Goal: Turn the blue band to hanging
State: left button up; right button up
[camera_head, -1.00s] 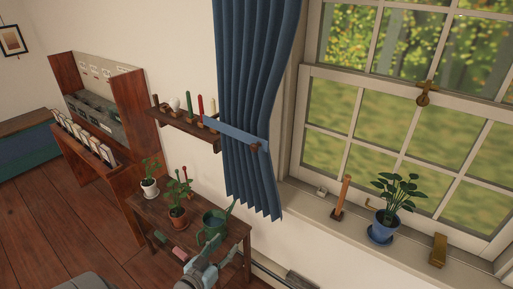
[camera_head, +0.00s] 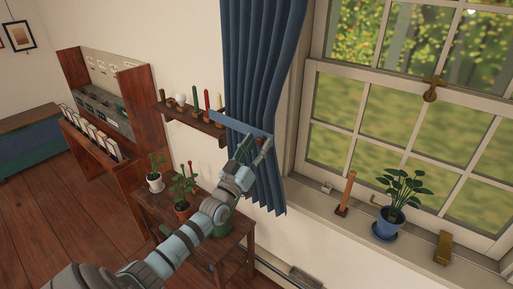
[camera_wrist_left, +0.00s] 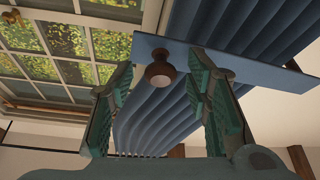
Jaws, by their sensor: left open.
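The blue band (camera_head: 232,122) is a flat strip lying across the blue curtain (camera_head: 262,70), nearly level with a slight tilt. In the left wrist view the band (camera_wrist_left: 262,72) runs across the top, with a round brown wooden knob (camera_wrist_left: 160,72) near its left end. My left gripper (camera_head: 257,145) is open in front of the curtain, just below the band's right end. In the left wrist view its fingers (camera_wrist_left: 158,82) stand on either side of the knob, apart from each other. I cannot tell whether they touch the band. My right gripper is not in view.
A wall shelf (camera_head: 190,121) with several small objects is left of the curtain. A side table (camera_head: 160,212) with potted plants stands below. The window sill (camera_head: 410,249) holds a plant in a blue pot (camera_head: 389,224) and a wooden peg (camera_head: 346,194).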

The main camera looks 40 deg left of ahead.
pick_arm(q)
jog(key=shift+c, duration=0.6)
grip_shut()
